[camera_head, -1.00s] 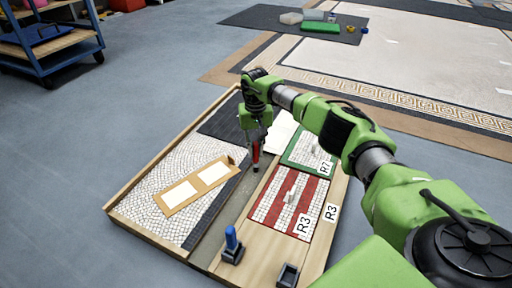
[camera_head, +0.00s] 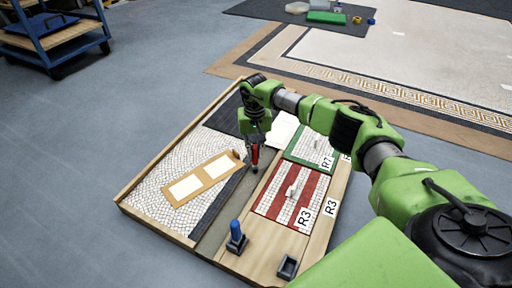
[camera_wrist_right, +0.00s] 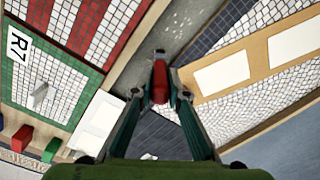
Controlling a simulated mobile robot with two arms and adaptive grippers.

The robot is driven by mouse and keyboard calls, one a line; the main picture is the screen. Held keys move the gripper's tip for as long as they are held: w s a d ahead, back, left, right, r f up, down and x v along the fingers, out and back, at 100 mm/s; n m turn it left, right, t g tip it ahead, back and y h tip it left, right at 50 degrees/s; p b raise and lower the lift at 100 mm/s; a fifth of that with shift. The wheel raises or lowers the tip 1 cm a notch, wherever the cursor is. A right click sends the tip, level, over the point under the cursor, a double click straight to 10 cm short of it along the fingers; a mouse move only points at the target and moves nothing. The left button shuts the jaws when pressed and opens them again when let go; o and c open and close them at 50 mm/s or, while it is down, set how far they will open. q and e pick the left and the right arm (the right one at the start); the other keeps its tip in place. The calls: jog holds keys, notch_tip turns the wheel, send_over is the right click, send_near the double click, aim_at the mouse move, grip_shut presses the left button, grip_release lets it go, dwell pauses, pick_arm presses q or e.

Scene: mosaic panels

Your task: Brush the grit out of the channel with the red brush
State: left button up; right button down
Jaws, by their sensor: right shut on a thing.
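The red brush (camera_head: 255,157) is held upright in my right gripper (camera_head: 254,148), over the grey channel (camera_head: 229,211) between the mosaic areas. In the wrist view its red handle (camera_wrist_right: 160,82) sits between the fingers of the same gripper (camera_wrist_right: 160,90), with its dark end pointing into the channel (camera_wrist_right: 176,28). I cannot tell whether the bristles touch the channel floor. Small pale specks, possibly grit (camera_wrist_right: 182,22), show on the channel floor in the wrist view. My left gripper is not in view.
Right of the channel lie a red-striped panel (camera_head: 273,196) marked R3 and a green-edged panel (camera_head: 302,160) marked R7. A tan frame (camera_head: 212,172) lies on the left mosaic. A blue-handled tool (camera_head: 236,232) and a small dark box (camera_head: 288,266) stand at the near end.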

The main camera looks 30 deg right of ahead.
jog(key=shift+s+a+r+p, duration=0.15)
jog(key=shift+s+a+p, duration=0.2)
jog(key=shift+a+p, duration=0.2)
jog(key=shift+s+a+p, duration=0.2)
jog(key=shift+a+p, duration=0.1)
